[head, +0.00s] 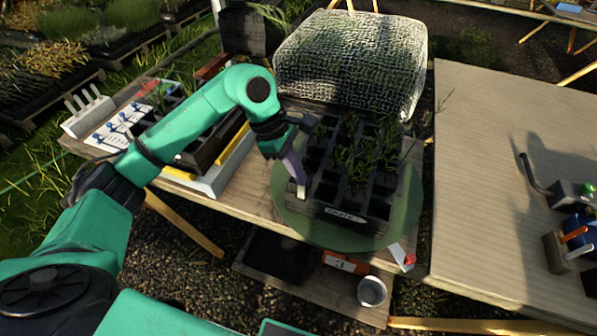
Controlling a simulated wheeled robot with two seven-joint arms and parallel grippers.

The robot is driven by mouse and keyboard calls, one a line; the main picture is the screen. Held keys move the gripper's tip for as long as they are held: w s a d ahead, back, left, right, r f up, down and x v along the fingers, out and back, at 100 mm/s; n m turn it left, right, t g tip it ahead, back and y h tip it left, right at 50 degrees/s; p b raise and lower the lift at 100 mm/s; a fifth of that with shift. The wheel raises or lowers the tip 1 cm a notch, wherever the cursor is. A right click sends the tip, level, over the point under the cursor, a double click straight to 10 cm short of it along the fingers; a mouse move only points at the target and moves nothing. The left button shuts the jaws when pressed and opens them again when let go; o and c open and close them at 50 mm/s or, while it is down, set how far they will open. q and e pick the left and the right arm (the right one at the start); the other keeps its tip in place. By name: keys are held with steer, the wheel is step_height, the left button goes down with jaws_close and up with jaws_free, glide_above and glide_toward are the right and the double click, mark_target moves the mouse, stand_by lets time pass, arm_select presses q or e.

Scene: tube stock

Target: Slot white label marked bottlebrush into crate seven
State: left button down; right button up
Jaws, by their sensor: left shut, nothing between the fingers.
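A black crate (345,213) with a grid of cells and green seedlings stands on a round green disc (290,212). Its front plate reads "CRATE", but the number is too small to read. My left gripper (296,172) points down at the crate's front left corner, shut and empty. A narrow white piece (301,190) shows just below its fingertips, against the crate's left edge. It looks like a label, but I cannot read any writing or tell whether it stands in a cell. My right gripper is not in view.
A white holder with upright white pieces (88,107) and a board with blue pins (122,124) lie at left. A mesh-covered block (350,60) stands behind the crate. A red-and-white piece (402,257) lies at the front edge. The right table (490,150) is mostly clear.

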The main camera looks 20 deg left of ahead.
arm_select(q)
steer(key=shift+f+b, duration=0.3)
steer(key=shift+b, duration=0.05)
steer(key=c, duration=1.1)
jaws_free()
steer(key=shift+o, duration=0.2)
steer(key=b+v, duration=0.1)
steer(key=v, duration=1.3)
steer(key=shift+r+b, duration=0.3)
steer(key=shift+r, duration=0.05)
